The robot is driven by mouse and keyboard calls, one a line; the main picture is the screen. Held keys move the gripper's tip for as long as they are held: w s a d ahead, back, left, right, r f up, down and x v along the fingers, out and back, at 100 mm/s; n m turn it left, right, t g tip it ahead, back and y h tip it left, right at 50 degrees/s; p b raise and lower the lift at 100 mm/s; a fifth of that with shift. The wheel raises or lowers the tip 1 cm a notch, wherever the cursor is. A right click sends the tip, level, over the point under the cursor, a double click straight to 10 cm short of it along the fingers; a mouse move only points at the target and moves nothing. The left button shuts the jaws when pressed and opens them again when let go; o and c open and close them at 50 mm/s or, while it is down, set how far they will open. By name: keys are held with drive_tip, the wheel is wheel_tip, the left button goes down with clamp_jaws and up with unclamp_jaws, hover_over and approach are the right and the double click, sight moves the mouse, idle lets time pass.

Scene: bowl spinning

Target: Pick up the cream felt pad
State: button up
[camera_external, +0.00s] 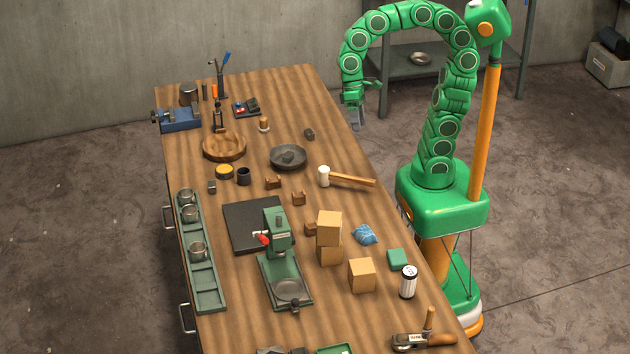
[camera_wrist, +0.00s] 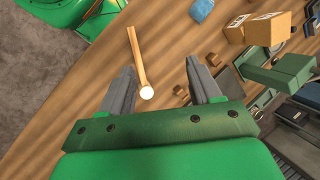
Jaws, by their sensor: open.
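I cannot pick out a cream felt pad for certain in either view. My gripper (camera_external: 356,117) hangs off the end of my curled arm, fingers down, near the far right side of the workbench (camera_external: 350,235). In the wrist view my gripper (camera_wrist: 160,68) is open, its two grey fingers wide apart with nothing held. A mallet with a pale head (camera_wrist: 146,93) and wooden handle shows between the fingers, on the bench below and apart from them. The same mallet (camera_external: 350,180) lies near the bench's right edge.
A dark shallow dish (camera_external: 288,157) and a wooden bowl (camera_external: 224,147) stand on the far half. Wooden blocks (camera_external: 329,228), a blue crumpled item (camera_external: 365,234), a can (camera_external: 408,282) and a green press (camera_external: 278,238) crowd the near half. A green tray (camera_external: 208,275) holds metal cups.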

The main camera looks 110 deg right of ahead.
drive_tip(key=w+d+r+m+t+y, duration=0.2)
drive_tip(key=w+d+m+t+y, duration=0.3)
drive_tip(key=w+d+m, duration=0.95)
drive_tip(key=w+d+f+m+t+h, duration=0.1)
drive_tip(key=d+f+m+t, duration=0.15)
drive_tip(key=d, duration=0.85)
drive_tip(key=d+f+m+t+h, duration=0.15)
drive_tip(key=d+m, duration=0.25)
drive_tip(key=d, duration=0.8)
drive_tip(key=w+d+f+m+t, duration=0.1)
drive_tip(key=d+f+m+t, duration=0.15)
drive_tip(key=d, duration=0.85)
approach(263, 124)
drive_tip(key=shift+w+a+f+m+t, duration=0.15)
drive_tip(key=shift+a+f+t, duration=0.05)
drive_tip(key=shift+f, duration=0.4)
drive_tip(key=shift+w+a+f+m+t, duration=0.1)
drive_tip(key=shift+w+a+f+t, duration=0.05)
drive_tip(key=shift+f, duration=0.65)
drive_tip(key=shift+x, duration=1.1)
drive_tip(key=shift+w+d+r+x, duration=0.1)
drive_tip(key=shift+d+x, duration=0.05)
drive_tip(key=shift+x, duration=0.75)
drive_tip(key=shift+w+d+r+x, duration=0.1)
drive_tip(key=shift+w+x, duration=0.05)
drive_tip(key=shift+x, duration=0.8)
drive_tip(key=shift+w+d+x, duration=0.1)
drive_tip(key=shift+d+x, duration=0.05)
drive_tip(key=shift+x, duration=0.75)
